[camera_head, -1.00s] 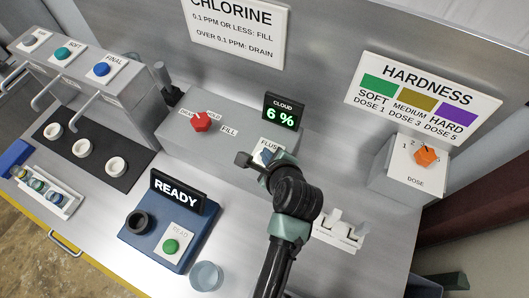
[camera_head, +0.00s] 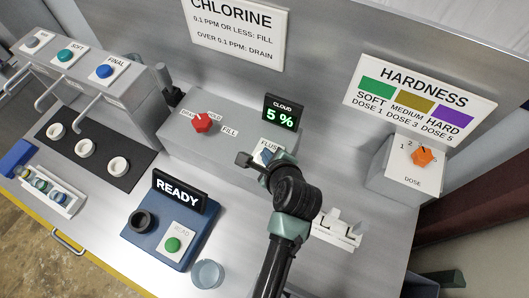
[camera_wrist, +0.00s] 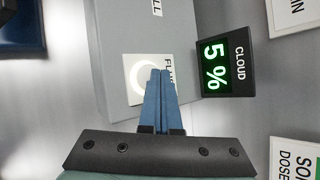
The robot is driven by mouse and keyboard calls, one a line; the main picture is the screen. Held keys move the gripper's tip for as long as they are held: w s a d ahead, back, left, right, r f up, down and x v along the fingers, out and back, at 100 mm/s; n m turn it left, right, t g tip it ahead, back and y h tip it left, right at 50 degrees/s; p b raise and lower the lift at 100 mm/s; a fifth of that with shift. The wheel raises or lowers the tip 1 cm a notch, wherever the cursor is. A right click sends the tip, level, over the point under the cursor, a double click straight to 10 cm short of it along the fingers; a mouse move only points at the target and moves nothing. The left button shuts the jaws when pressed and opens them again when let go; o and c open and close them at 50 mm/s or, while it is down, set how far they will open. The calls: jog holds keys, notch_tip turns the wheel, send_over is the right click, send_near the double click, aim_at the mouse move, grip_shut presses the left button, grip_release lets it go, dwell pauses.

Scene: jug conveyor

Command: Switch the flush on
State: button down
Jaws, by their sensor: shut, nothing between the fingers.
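The flush control is a white plate lettered FLUSH (camera_head: 270,145) on top of the grey box, right of the red knob. In the wrist view the plate (camera_wrist: 133,97) shows a pale lit-looking ring (camera_wrist: 137,78), partly covered by my fingers. My gripper (camera_head: 262,156) is over the plate, and its blue fingertips (camera_wrist: 160,73) are together with nothing between them. They overlap the ring's edge in the picture; whether they touch it I cannot tell. The CLOUD display (camera_head: 282,112) behind the plate reads 5 % and also shows in the wrist view (camera_wrist: 222,66).
The red knob (camera_head: 202,123) with its FILL label stands left on the same grey box (camera_head: 185,150). An orange DOSE knob (camera_head: 422,156) is at the right. A READY display (camera_head: 178,190), a green button (camera_head: 172,244) and a clear cup (camera_head: 207,273) are at the front.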

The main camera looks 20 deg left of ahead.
jog(key=shift+r+p, duration=3.15)
jog(key=shift+p, duration=0.45)
jog(key=shift+f, duration=0.1)
jog(key=w+d+r+n+t+h+b, duration=0.1)
jog(key=w+d+r+n+t+b, duration=0.2)
jog(key=r, duration=0.6)
jog(key=w+d+r+n+t+b, duration=0.2)
jog(key=w+r+n+t, duration=0.2)
jog(key=r, duration=0.5)
jog(key=w+d+r+n+t+h+b, duration=0.1)
jog(key=w+d+r+n+t+b, duration=0.2)
jog(key=r, duration=0.6)
jog(key=s+d+r+n+t+h+b, duration=0.2)
jog(key=s+r+n+t, duration=0.2)
jog(key=s+r, duration=0.3)
jog(key=s+d+r+n+t+h+b, duration=0.2)
jog(key=s+r+n+t, duration=0.3)
jog(key=r, duration=1.3)
jog(key=shift+s+d+t+b, duration=0.35)
jog(key=shift+s+d+t, duration=0.3)
jog(key=shift+s, duration=0.6)
